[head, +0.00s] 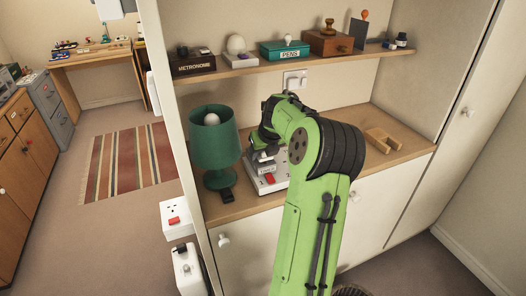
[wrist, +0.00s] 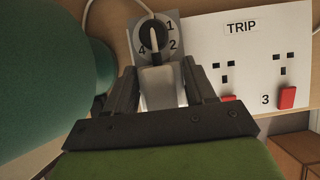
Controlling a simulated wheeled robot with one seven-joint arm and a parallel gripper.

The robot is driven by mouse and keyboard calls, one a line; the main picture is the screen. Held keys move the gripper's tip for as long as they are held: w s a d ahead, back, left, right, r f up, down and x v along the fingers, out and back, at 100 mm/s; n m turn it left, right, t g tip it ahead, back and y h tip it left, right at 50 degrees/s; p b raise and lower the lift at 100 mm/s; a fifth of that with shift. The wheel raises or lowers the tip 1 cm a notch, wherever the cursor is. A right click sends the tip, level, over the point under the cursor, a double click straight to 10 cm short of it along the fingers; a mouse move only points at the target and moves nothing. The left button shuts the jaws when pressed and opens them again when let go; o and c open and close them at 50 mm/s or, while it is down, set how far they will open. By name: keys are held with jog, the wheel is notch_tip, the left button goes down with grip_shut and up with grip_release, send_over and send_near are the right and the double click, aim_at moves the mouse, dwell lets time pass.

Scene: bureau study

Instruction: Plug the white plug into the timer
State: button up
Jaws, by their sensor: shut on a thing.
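My gripper (wrist: 160,72) is shut on a pale, whitish block, which looks like the white plug (wrist: 163,92). The timer (wrist: 174,24) is a grey plate with a black dial and numbers, just beyond the block in the wrist view. The block overlaps the timer's lower part there, so I cannot tell whether they touch or whether pins are in a socket. In the head view my gripper (head: 263,152) is low over the desk, right of the green lamp, and my arm hides much of this spot.
A white TRIP board (wrist: 246,62) with sockets and red switches is right of the timer. The green lamp (head: 214,143) stands close on the left. A wall socket (head: 295,79) is behind. A wooden holder (head: 386,141) is at right. A loaded shelf (head: 300,64) runs above.

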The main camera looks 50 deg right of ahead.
jog(key=shift+s+f, duration=0.1)
jog(key=shift+f, duration=0.1)
jog(key=o, duration=1.2)
jog(key=shift+a, duration=0.1)
notch_tip(320, 180, up, 7)
jog(key=p, duration=0.6)
jog(key=shift+r, duration=0.2)
jog(key=shift+f, duration=0.1)
